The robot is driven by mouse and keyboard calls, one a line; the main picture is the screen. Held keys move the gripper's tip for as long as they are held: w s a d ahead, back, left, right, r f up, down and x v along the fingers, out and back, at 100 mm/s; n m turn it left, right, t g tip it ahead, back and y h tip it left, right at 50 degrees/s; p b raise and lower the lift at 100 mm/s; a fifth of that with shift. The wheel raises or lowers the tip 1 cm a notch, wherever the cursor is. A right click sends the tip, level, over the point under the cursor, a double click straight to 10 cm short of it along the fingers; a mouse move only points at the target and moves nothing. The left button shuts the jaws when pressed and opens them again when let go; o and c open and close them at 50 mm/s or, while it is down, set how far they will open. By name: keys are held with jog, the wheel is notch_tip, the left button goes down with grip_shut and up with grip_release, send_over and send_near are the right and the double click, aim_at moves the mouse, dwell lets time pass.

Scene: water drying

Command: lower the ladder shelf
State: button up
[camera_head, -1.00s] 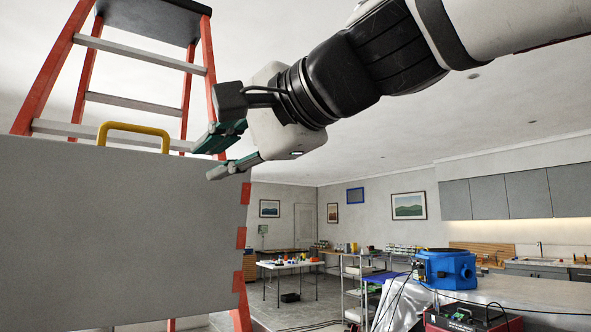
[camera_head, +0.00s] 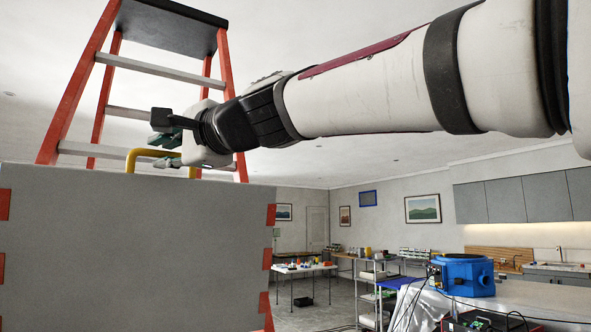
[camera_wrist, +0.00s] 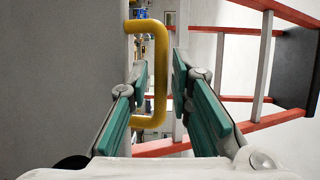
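The ladder shelf is a large flat grey panel (camera_head: 130,250) standing upright against the orange-red ladder (camera_head: 75,95). A yellow handle (camera_head: 134,158) rises from its top edge. My gripper (camera_head: 158,152) is at this handle in the head view. In the wrist view the yellow handle (camera_wrist: 160,75) passes between the green-padded fingers of my gripper (camera_wrist: 158,85), nearer the left finger. The fingers are apart, with a gap on the right of the handle. Contact with the left finger cannot be told.
The ladder's dark top (camera_head: 170,22) is above and behind my gripper. A blue machine (camera_head: 462,275) stands on a covered table at the lower right. A white table (camera_head: 303,270) with small items and a metal rack (camera_head: 372,290) stand farther back.

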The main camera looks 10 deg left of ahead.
jog(key=shift+p+x, duration=0.55)
jog(key=shift+x, duration=0.9)
jog(key=shift+c, duration=0.4)
grip_shut()
